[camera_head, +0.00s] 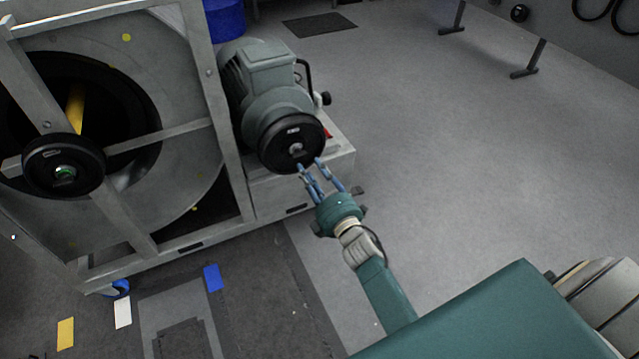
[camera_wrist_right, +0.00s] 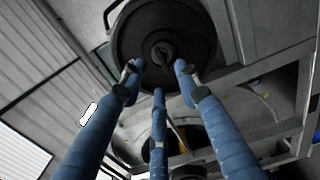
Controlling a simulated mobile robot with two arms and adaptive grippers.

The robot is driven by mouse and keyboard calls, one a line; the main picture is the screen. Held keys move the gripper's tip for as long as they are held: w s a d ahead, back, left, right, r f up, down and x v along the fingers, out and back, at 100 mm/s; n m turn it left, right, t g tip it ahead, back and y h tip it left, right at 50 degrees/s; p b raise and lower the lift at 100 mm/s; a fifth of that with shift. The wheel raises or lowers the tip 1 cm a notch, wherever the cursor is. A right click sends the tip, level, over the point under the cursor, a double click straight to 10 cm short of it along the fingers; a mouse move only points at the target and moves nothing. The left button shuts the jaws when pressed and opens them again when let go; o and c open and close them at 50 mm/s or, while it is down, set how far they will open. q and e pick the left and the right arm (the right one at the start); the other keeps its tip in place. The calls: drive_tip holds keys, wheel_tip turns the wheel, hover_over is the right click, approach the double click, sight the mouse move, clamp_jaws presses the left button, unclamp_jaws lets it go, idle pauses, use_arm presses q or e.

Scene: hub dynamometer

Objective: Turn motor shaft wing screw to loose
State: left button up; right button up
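The motor (camera_head: 262,85) is a grey-green finned unit on a grey base. Its black round end disc (camera_head: 278,150) faces me, with a small wing screw (camera_head: 296,147) at the centre. In the right wrist view the disc (camera_wrist_right: 190,30) is at the top, and the dark wing screw (camera_wrist_right: 161,53) sits just beyond the fingertips. My right gripper (camera_head: 310,166) is just in front of the disc's lower edge in the head view. Its blue fingers (camera_wrist_right: 158,76) are spread apart with nothing between them. I cannot tell whether a fingertip touches the disc. My left gripper is not in view.
A large metal-framed drum (camera_head: 185,130) with a second black hub disc (camera_head: 50,178) stands left of the motor. A black knob (camera_head: 325,98) sticks out on the motor's right side.

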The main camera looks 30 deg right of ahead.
drive_tip(key=s, duration=0.5)
drive_tip(key=shift+s, duration=0.25)
